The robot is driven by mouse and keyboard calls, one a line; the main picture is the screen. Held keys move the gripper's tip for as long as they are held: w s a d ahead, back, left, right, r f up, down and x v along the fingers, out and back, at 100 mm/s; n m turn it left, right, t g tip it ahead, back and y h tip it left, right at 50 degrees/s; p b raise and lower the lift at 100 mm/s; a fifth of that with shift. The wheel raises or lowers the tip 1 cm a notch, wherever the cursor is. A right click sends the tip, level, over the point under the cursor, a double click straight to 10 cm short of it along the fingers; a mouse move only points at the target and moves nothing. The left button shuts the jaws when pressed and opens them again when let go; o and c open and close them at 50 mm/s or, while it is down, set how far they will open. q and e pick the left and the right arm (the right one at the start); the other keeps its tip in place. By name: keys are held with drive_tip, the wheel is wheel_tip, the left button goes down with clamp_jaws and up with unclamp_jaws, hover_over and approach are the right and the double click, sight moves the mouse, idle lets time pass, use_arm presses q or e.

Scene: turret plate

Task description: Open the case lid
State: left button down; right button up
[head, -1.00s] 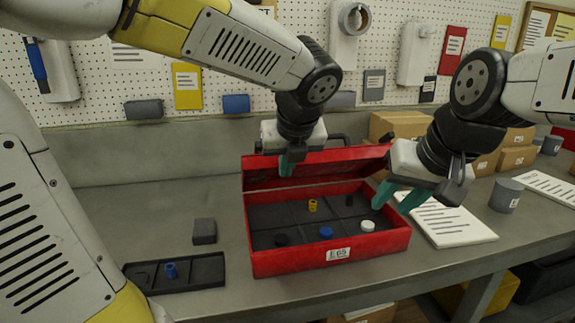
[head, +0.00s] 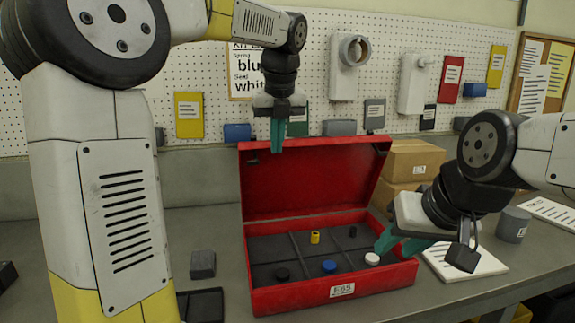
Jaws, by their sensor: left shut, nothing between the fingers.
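The red case (head: 318,294) stands on the bench with its label facing me. Its lid (head: 305,185) stands raised at the back, close to upright. Inside the dark compartments are a yellow part (head: 315,237), a small black part (head: 352,231), a black disc (head: 282,273), a blue disc (head: 329,266) and a white disc (head: 372,259). My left gripper (head: 277,148) points down at the lid's top edge, its fingers shut and empty; contact is hard to tell. My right gripper (head: 382,247) is open at the case's right wall, its fingers near the white disc.
A dark block (head: 202,264) and a dark tray (head: 203,305) lie left of the case, partly behind my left arm. Cardboard boxes (head: 412,160) stand behind the case on the right. A paper sheet (head: 462,262) and a grey cylinder (head: 513,224) lie to the right.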

use_arm(q)
drive_tip(key=w+a+r, duration=0.1)
drive_tip(key=w+a, duration=0.1)
drive_tip(key=w, duration=0.6)
drive_tip(key=w+a, duration=0.3)
drive_tip(key=w, duration=0.5)
drive_tip(key=shift+w+a+r, duration=0.2)
drive_tip(key=shift+w+r, duration=0.15)
drive_tip(key=shift+w, duration=0.05)
